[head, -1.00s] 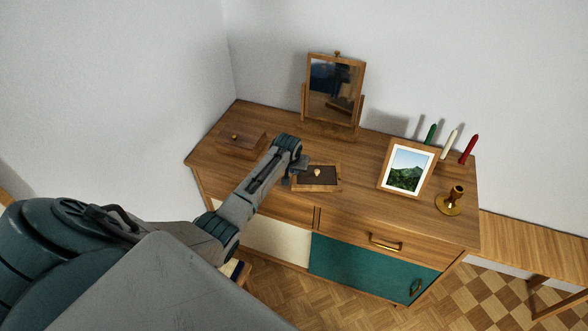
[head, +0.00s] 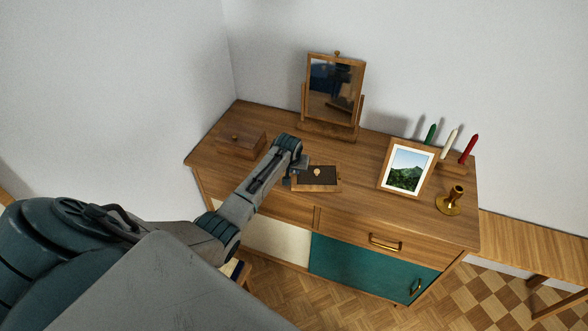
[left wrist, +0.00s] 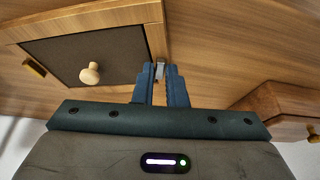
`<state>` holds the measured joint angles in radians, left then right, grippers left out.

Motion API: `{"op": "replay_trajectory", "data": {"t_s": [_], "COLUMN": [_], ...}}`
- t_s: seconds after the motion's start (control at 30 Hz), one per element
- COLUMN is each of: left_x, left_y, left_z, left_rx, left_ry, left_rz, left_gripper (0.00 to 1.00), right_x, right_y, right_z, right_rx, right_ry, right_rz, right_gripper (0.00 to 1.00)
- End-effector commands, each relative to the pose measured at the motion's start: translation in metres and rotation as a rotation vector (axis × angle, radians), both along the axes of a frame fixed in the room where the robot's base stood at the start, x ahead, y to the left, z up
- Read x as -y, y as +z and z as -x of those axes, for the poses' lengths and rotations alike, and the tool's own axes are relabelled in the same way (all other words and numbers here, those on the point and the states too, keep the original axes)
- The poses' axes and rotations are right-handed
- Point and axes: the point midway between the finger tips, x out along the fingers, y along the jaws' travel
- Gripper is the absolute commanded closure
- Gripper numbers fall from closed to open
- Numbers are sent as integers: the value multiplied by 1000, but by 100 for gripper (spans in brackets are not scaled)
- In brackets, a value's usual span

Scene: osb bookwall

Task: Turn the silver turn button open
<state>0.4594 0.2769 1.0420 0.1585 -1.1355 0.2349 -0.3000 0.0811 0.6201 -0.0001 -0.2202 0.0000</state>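The silver turn button (left wrist: 159,70) is a small grey metal piece at the right edge of a wooden frame around a dark panel with a pale round knob (left wrist: 90,74). My left gripper (left wrist: 160,73) has its two blue fingers close together, one on each side of the button, and looks shut on it. The fingers hide part of the button, so its exact angle is hard to tell. In the head view the framed box (head: 316,178) lies on the dresser, with my left gripper (head: 291,180) at its left end. My right gripper is not in view.
A brass turn button (left wrist: 35,68) sits at the frame's other edge. A wooden box (head: 241,143) stands left on the dresser (head: 350,208), a mirror (head: 335,90) behind. A picture frame (head: 407,168), candles (head: 449,142) and brass candlestick (head: 451,201) stand right.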

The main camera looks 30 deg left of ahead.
Motion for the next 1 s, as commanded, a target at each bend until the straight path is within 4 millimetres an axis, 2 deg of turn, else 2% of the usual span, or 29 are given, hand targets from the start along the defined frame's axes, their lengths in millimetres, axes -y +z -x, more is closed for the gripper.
{"op": "replay_trajectory", "data": {"t_s": [0.03, 0.1, 0.37, 0.53, 0.67, 1.0], "left_x": [0, 0, 0, 1, 3, 11], "left_y": [0, 0, 0, 9, 24, 77], "left_z": [0, 0, 0, 3, 10, 30], "left_rx": [1, 1, 0, 2, 4, 4], "left_ry": [0, 0, 0, -1, -2, -1], "left_rz": [0, 0, 0, -1, -1, -2], "left_gripper": [78, 69, 69, 69, 69, 69], "right_x": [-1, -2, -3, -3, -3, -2], "right_y": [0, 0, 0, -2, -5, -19], "right_z": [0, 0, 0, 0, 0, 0], "right_rx": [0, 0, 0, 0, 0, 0], "right_ry": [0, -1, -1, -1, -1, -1], "right_rz": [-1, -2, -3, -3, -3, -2], "right_gripper": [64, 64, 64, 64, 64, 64]}}
